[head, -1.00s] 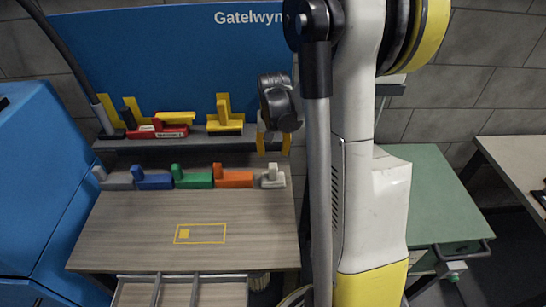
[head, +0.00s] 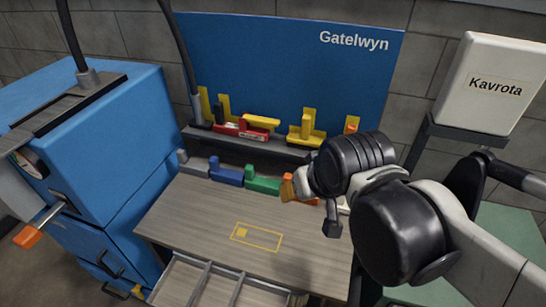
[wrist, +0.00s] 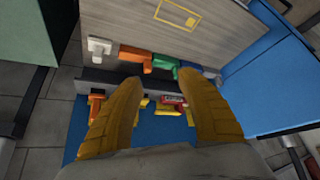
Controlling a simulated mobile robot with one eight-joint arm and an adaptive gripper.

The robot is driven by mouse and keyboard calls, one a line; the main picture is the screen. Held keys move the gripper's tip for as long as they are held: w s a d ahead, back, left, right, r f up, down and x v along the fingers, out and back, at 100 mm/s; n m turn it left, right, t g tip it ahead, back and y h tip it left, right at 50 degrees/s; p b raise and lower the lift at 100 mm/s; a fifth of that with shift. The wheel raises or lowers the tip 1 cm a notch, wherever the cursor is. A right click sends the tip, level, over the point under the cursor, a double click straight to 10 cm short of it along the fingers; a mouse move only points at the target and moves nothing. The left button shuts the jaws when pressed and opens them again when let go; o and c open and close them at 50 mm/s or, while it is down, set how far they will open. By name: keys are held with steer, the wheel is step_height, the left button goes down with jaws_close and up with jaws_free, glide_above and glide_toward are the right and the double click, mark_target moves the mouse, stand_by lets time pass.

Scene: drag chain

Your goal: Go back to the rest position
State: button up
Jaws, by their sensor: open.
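My gripper (head: 289,187) is open in the head view, above the back right of the wooden workbench (head: 180,222). Its two yellow fingers (wrist: 160,78) stand apart in the wrist view with nothing held between them. A row of L-shaped blocks lies along the bench's back: grey (head: 196,166), blue (head: 228,176), green (head: 263,186) and orange (head: 304,201). My gripper and wrist partly cover the orange block. The white block (wrist: 100,46) shows in the wrist view and is mostly hidden in the head view.
A dark shelf behind the row holds yellow pieces (head: 306,131) and a red piece (head: 240,131). A blue cabinet (head: 120,150) stands left. A white Kavrota box (head: 490,85) is at right. The bench around the yellow outline (head: 256,238) is clear.

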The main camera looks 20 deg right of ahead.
steer(key=shift+s+a+f+n+t, duration=0.1)
steer(key=shift+s+a+n+t, duration=0.2)
steer(key=shift+s+a, duration=0.45)
step_height(320, 180, down, 7)
steer(key=b, duration=0.7)
steer(key=shift+f, duration=0.15)
